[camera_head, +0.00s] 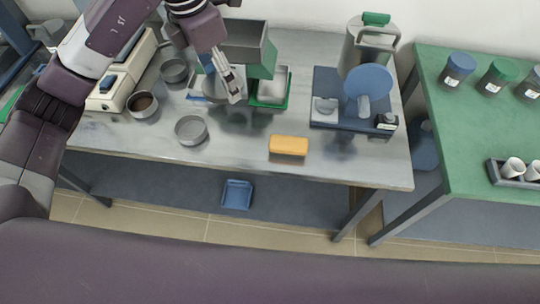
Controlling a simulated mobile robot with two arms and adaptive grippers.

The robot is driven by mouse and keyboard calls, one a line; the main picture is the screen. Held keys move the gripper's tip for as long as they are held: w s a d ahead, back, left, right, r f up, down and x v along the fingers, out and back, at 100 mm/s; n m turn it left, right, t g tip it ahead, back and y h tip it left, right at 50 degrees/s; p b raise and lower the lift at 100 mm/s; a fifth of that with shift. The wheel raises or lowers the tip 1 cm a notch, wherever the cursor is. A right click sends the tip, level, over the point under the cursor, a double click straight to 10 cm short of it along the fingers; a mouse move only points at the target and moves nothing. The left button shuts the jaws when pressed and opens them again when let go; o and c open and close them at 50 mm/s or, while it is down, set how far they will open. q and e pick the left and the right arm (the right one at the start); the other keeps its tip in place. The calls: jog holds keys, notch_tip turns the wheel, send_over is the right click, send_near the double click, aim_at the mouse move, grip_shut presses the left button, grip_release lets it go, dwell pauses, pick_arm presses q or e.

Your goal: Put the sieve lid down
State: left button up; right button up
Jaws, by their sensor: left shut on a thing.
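My left gripper (233,90) reaches in from the upper left and points down over the table, left of the grey hopper. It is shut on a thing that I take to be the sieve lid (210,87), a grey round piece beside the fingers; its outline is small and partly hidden. I cannot tell whether it touches the table. Round metal sieve pans stand to the left: one at the back (174,71), one with dark contents (143,105) and an empty one in front (191,130). My right gripper is not in view.
A grey hopper (249,42) over a green-edged tray (270,88) stands right of the gripper. A beige device (122,75) is at the left. A yellow block (288,145) lies near the front edge; a blue-disc device (368,82) stands right.

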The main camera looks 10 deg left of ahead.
pick_arm(q)
jog(key=shift+s+d+f, duration=0.1)
jog(key=shift+d+f, duration=0.3)
jog(key=shift+f, duration=0.4)
notch_tip(320, 180, down, 4)
jog(key=p, duration=0.1)
send_over(236, 141)
jog(key=f, duration=1)
jog(key=shift+s+a, duration=0.15)
jog(key=shift+s, duration=0.05)
notch_tip(236, 141, down, 4)
jog(key=shift+f+p, duration=0.25)
jog(key=shift+p, duration=0.3)
jog(key=shift+f, duration=0.1)
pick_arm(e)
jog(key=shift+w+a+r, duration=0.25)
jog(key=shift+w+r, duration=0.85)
pick_arm(q)
jog(key=shift+f, duration=0.15)
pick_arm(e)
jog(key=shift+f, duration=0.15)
pick_arm(q)
jog(key=o, duration=1.2)
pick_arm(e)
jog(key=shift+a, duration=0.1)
